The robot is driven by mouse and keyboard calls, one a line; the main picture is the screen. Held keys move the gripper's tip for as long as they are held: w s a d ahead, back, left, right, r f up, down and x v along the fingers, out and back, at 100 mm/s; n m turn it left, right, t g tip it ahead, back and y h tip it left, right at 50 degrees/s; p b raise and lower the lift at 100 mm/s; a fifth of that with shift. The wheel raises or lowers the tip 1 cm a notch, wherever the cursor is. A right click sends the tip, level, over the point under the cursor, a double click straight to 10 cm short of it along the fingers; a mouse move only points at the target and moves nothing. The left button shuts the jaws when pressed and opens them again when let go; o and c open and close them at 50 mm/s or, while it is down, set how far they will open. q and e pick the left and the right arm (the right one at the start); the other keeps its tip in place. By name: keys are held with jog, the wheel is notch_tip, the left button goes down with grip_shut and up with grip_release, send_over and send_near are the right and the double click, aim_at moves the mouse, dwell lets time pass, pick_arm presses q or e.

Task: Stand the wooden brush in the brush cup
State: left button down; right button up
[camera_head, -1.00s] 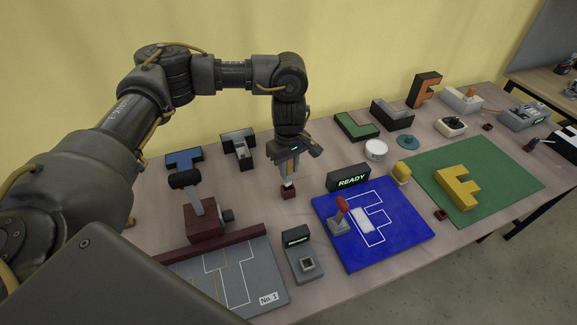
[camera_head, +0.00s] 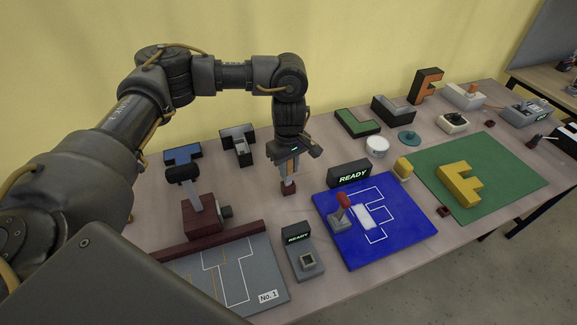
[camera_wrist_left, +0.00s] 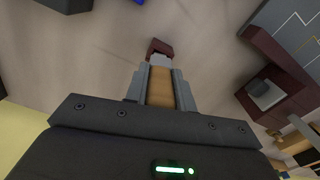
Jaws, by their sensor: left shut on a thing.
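The wooden brush (camera_wrist_left: 161,88) is upright between the fingers of my left gripper (camera_head: 289,173), which is shut on its tan handle. My right gripper is not in view.
A dark red lever device (camera_head: 204,213) stands to the left of the cup. A blue board (camera_head: 402,240) with a red-knobbed lever lies to the right. A grey switch box (camera_head: 306,262) is in front. Letter shapes stand behind.

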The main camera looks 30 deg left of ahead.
pick_arm(q)
jog(key=shift+f+b, duration=1.1)
jog(key=shift+f, duration=0.25)
jog(key=c, duration=1.1)
grip_release()
notch_tip(320, 180, up, 10)
jog(key=shift+f+b, duration=0.15)
jog(key=shift+b, duration=0.4)
jog(key=shift+r, duration=0.6)
jog(key=shift+a, duration=0.1)
